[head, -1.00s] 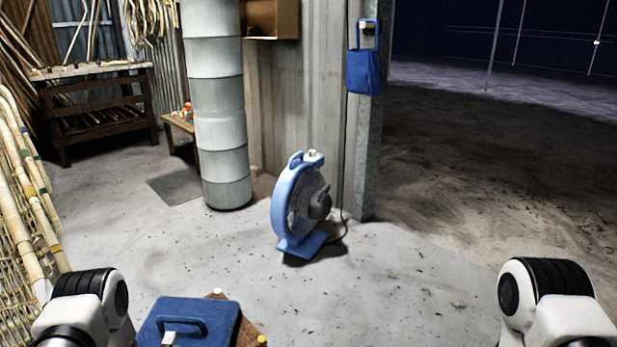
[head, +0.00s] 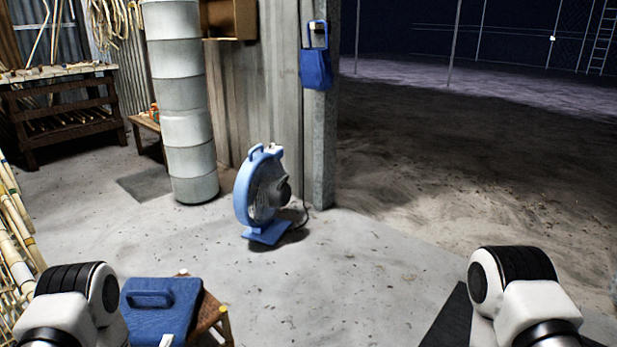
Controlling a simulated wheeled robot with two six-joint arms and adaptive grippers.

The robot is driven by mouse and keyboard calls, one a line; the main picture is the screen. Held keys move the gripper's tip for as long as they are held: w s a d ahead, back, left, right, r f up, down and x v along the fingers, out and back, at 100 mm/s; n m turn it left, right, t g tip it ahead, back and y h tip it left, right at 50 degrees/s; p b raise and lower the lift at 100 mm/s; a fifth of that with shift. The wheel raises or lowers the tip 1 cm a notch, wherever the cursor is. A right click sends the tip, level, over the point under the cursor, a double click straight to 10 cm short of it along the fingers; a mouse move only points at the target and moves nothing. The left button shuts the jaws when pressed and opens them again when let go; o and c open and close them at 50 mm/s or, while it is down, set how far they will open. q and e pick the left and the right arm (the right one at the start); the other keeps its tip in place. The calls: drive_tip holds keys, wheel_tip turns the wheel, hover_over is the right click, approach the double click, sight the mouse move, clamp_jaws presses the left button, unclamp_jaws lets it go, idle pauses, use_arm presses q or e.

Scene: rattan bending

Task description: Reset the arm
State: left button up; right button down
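My two white arms with black joint bands show at the bottom of the head view, one at the lower left and one at the lower right. Only arm links show; both grippers are out of the frame. Neither arm is seen touching anything. A blue case (head: 162,308) with a handle sits on a small brown stool (head: 211,313), just right of my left arm.
A blue fan (head: 262,195) stands on the concrete floor ahead. Behind it are a tall grey cylinder (head: 182,100) and a post with a hanging blue bag (head: 316,68). Rattan poles (head: 18,240) stand at left. A dark mat (head: 448,318) lies by my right arm. The middle floor is clear.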

use_arm(q)
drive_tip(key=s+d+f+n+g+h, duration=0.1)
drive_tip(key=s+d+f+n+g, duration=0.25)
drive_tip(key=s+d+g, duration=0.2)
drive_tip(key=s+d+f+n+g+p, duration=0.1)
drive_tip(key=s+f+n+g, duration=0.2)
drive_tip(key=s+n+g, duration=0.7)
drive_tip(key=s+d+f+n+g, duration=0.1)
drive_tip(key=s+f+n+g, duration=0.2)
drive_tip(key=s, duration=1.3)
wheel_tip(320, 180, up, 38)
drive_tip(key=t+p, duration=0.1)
drive_tip(key=p, duration=3.7)
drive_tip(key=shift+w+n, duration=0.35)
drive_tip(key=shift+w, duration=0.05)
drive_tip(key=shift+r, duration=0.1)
